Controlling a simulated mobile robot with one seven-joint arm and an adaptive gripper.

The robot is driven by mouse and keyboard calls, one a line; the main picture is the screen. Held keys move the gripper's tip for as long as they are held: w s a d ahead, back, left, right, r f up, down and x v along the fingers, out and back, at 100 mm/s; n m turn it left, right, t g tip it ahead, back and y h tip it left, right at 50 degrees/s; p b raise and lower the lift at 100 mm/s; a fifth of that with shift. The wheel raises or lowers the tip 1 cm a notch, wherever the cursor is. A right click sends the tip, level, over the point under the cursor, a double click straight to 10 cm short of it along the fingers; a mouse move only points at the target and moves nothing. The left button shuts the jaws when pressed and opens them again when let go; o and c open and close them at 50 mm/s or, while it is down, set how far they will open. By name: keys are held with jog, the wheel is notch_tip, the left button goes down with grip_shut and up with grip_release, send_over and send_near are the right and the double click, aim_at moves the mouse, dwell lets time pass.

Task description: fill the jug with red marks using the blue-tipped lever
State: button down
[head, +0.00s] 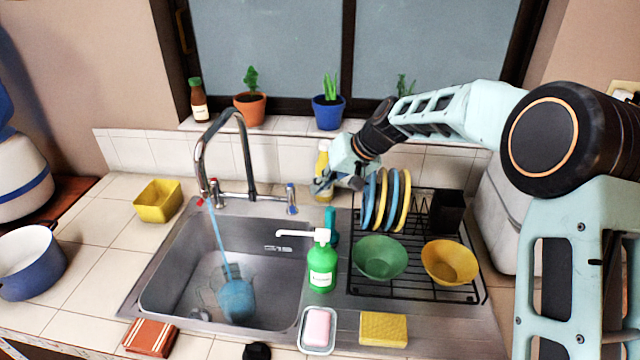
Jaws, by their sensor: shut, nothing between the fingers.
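The tap (246,150) arches over the sink, and a blue stream of water (219,238) runs from its spout. The stream ends in a rounded blue body (237,301) in the sink, which looks like water in a see-through jug; its walls and red marks cannot be made out. The blue-tipped lever (291,197) stands at the right of the tap's base. A red spot (200,202) shows by the spout at the left lever. My gripper (322,190) is shut and empty, right of the blue-tipped lever and apart from it, in front of a yellow bottle (323,158).
A green soap pump (321,268) stands on the sink's right edge, its nozzle reaching over the basin. A dish rack (440,285) with plates (385,200) and bowls is at right. A soap dish (318,343) and yellow sponge (384,329) lie in front. Potted plants line the sill.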

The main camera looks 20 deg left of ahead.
aim_at(292, 203)
jog(key=p+x, duration=0.1)
jog(key=x, duration=0.6)
jog(key=shift+f, duration=0.25)
jog(key=shift+a, duration=0.15)
jog(key=shift+s+a+m+t+b, duration=0.5)
jog(key=shift+s+a+m+b, duration=0.4)
jog(key=shift+b, duration=0.3)
